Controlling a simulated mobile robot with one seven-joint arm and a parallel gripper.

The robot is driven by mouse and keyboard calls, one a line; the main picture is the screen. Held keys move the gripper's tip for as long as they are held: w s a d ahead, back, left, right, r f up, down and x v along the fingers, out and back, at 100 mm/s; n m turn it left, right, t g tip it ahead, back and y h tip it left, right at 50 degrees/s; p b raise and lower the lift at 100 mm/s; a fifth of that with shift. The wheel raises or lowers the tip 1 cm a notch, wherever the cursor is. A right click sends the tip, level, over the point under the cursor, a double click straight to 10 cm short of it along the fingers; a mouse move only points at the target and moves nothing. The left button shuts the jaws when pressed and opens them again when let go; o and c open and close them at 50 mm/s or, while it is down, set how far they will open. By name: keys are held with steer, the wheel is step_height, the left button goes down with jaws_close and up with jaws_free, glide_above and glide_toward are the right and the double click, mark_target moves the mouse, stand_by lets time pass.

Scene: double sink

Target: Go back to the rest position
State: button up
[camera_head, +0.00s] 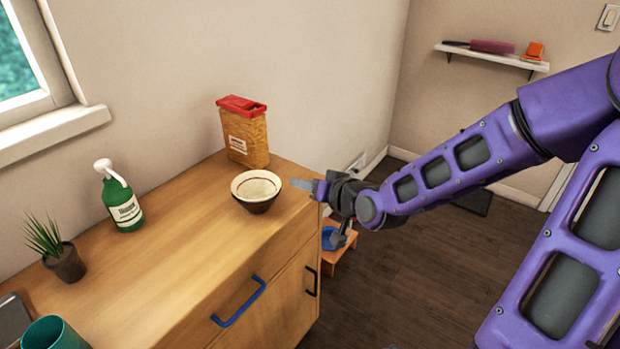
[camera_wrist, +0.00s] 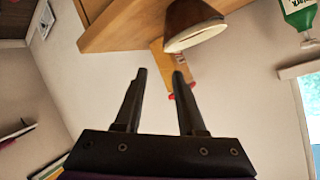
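My gripper (camera_head: 319,211) is held out past the right end of the wooden counter, beside a bowl (camera_head: 256,191). In the wrist view my gripper (camera_wrist: 160,74) has its two dark fingers apart with nothing between them. The bowl is cream inside with a dark line and brown outside. It stands on the counter, apart from the fingers, and shows beyond the fingertips in the wrist view (camera_wrist: 192,22).
The counter (camera_head: 190,262) also bears a red-lidded box (camera_head: 245,135), a green spray bottle (camera_head: 121,202), a potted plant (camera_head: 62,258) and a teal cup (camera_head: 52,334). Blue handle (camera_head: 238,304) juts from its front. A low orange stool (camera_head: 343,257) stands by its end. Floor at right is open.

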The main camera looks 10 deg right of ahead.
steer(key=shift+s+d+r, duration=0.25)
steer(key=shift+s+r, duration=0.05)
steer(key=shift+s, duration=0.25)
